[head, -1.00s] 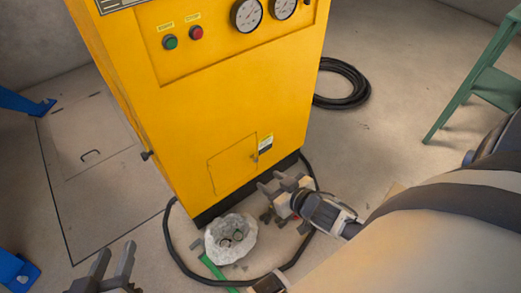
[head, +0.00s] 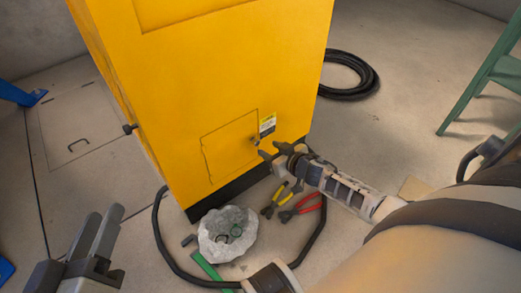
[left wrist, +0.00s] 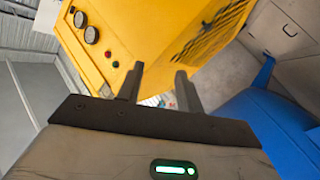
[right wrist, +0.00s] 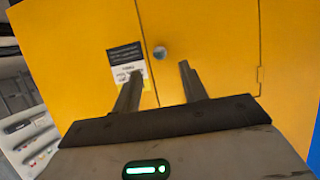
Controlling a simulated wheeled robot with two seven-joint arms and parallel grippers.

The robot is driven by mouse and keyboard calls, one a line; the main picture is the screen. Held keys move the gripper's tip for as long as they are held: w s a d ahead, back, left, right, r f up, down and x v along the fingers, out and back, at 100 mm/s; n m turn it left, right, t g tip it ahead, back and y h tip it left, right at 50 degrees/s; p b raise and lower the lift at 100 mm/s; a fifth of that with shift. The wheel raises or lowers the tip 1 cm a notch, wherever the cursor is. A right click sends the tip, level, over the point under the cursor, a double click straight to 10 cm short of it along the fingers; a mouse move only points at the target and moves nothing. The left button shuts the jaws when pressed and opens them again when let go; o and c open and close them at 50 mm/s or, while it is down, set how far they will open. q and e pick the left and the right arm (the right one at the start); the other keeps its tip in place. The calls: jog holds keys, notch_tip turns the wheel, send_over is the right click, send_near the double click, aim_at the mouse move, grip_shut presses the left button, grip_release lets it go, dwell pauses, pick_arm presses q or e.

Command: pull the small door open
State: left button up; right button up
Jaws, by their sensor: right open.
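The small door (head: 228,150) is a yellow panel low on the front of the yellow cabinet (head: 220,60). It looks closed and flush. Its small round grey knob (head: 255,141) sits near the door's right edge; in the right wrist view the knob (right wrist: 160,52) shows just beyond and between the fingertips. My right gripper (head: 269,151) is open and empty, close in front of the knob; contact is not visible. The door (right wrist: 215,55) fills the right part of that view. My left gripper (head: 103,211) is open and empty, left of the cabinet, away from the door.
A whitish bowl-like lump (head: 227,235), yellow-handled pliers (head: 274,204) and red-handled pliers (head: 302,207) lie on the floor below the door. A black hose (head: 163,250) loops around them. A green ladder-like stand (head: 480,90) is at the right.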

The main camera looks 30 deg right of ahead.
aim_at(258, 143)
jog(key=b+x, duration=0.2)
jog(key=x, duration=0.3)
jog(key=shift+w+f, duration=0.15)
jog(key=shift+f, duration=0.05)
jog(key=shift+w+a+b, duration=0.1)
jog(key=shift+w+b, duration=0.2)
jog(key=shift+w, duration=0.05)
pick_arm(q)
jog(key=r+m+t, duration=0.1)
jog(key=w+r+m+t+h, duration=0.1)
jog(key=r, duration=0.1)
jog(key=w+a+r+m+t+h, duration=0.1)
jog(key=r, duration=0.1)
jog(key=shift+w+r+m+t, duration=0.2)
jog(key=shift+m+t, duration=0.1)
jog(key=shift+t, duration=0.1)
